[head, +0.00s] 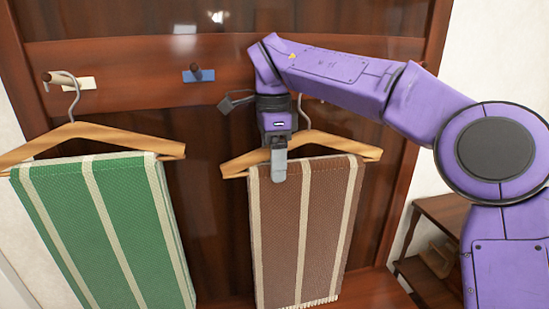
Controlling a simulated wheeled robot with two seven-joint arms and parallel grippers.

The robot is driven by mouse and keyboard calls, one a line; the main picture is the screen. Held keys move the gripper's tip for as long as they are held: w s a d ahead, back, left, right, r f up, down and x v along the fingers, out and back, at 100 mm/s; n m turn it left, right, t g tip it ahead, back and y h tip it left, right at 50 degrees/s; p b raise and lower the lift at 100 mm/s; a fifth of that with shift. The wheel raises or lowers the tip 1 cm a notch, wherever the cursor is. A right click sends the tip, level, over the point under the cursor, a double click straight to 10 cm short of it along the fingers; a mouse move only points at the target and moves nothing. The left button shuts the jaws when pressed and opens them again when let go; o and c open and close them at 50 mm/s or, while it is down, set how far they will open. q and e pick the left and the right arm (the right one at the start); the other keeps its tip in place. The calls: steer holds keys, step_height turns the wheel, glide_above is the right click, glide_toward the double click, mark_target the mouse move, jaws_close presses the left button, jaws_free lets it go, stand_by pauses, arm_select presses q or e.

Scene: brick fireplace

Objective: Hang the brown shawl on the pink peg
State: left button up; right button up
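The brown shawl (328,215) has cream stripes and hangs folded over a wooden hanger (340,147). My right gripper (279,165) comes down over the top edge of the shawl and hanger, left of the hanger's middle. It appears shut on them; one grey finger shows in front and the far finger is hidden. The hanger's hook (305,112) is partly hidden behind my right arm. No pink peg is visible; the part of the rail behind my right arm is hidden. My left gripper is not in view.
A green striped shawl (110,230) hangs on its own hanger from the peg with a cream plate (80,84) at left. A peg with a blue plate (202,76) is bare. A small wooden table (440,215) stands at lower right.

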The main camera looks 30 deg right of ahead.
step_height(320, 180, up, 12)
steer(key=p, duration=0.6)
steer(key=shift+r, duration=0.2)
steer(key=shift+f, duration=0.1)
